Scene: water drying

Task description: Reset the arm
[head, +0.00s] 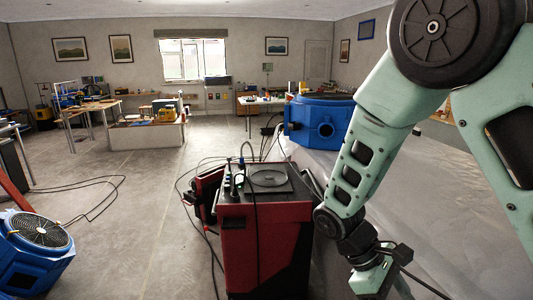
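My arm fills the right side of the head view, with pale green links and dark joints, bent down from the upper right. My gripper (375,280) is at the lower end of the arm, near the bottom edge of the picture. It points downward to the right of the red and black machine (265,240). Its fingertips are cut off or too unclear to see, so I cannot tell whether it is open or shut or holds anything.
A blue fan unit (35,245) stands at the lower left. A large blue machine (318,122) stands behind the red one. Cables (95,205) lie on the floor. Workbenches (145,136) stand farther back. The grey floor (150,195) at centre left is mostly clear.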

